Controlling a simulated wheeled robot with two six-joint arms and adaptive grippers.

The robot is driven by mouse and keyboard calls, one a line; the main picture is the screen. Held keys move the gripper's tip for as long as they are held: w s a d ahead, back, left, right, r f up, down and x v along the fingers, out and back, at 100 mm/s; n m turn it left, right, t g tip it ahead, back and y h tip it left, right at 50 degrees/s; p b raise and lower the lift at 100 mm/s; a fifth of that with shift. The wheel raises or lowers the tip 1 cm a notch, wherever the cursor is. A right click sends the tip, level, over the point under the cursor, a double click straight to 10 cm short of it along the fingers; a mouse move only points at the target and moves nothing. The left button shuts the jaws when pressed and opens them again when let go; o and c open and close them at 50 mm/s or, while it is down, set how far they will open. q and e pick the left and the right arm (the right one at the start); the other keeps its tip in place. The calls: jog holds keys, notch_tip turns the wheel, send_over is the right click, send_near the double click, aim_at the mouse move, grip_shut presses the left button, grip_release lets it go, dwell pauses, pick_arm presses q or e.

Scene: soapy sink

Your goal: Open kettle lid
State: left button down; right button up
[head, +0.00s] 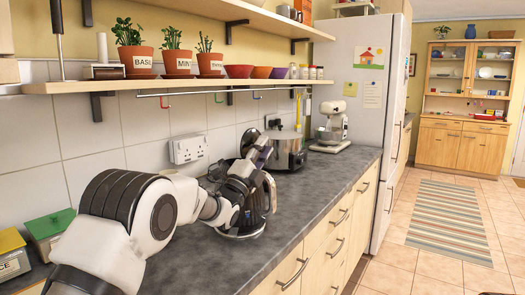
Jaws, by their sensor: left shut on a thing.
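The kettle (258,217) stands on the grey counter by the wall, with a dark, see-through body and a black handle (270,190) on its right side. My left arm comes in from the left and covers much of the kettle's left side and top. My left gripper (259,150) is at the top of the kettle, shut on what appears to be the kettle lid. My right gripper is not in view.
A steel cooker (288,152) and a white stand mixer (333,125) stand behind the kettle. A wall socket (188,149) is at its left. A shelf (190,82) with potted herbs and bowls hangs above. The front right counter (310,190) is clear.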

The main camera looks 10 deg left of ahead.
pick_arm(q)
jog(key=c, duration=0.9)
grip_release()
jog(key=shift+o, duration=0.2)
jog(key=v, duration=1.2)
